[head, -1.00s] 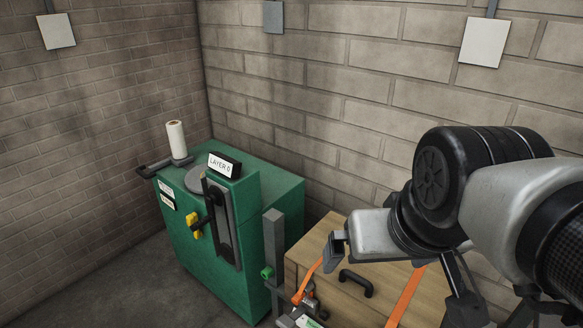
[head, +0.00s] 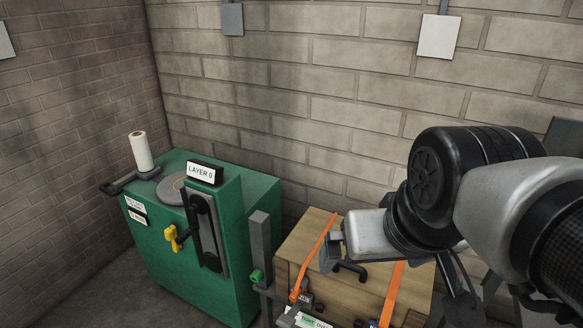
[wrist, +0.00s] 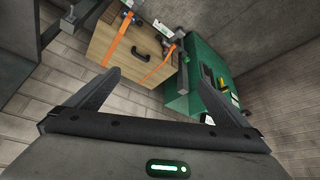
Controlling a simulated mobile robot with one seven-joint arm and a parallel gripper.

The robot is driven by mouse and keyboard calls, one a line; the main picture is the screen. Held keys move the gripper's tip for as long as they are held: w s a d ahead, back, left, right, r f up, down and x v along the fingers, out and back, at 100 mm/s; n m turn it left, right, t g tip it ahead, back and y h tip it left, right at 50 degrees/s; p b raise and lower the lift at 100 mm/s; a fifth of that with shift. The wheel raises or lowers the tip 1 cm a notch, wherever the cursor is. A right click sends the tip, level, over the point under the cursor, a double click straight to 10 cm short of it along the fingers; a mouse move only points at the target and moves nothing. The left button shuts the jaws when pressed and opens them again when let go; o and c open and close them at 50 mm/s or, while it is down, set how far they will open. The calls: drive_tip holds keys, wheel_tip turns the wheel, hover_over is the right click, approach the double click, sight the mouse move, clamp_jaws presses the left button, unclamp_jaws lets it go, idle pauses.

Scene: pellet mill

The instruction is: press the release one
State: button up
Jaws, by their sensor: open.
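No control marked "release" can be read in these views. Near the lower edge of the head view, a white label with a green patch (head: 306,319) sits in front of a wooden box (head: 325,268), with small dark parts beside it; its text is too small to read surely. A green knob (head: 257,276) sits on a grey post left of the box.
Orange straps (head: 393,295) cross the wooden box, which has a black handle (head: 349,269). A "LAYER" sign (head: 201,173) and a white roll (head: 141,151) stand on the machine. Brick walls close in behind. Bare floor (head: 70,295) lies at lower left.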

drive_tip(key=shift+s+a, duration=0.15)
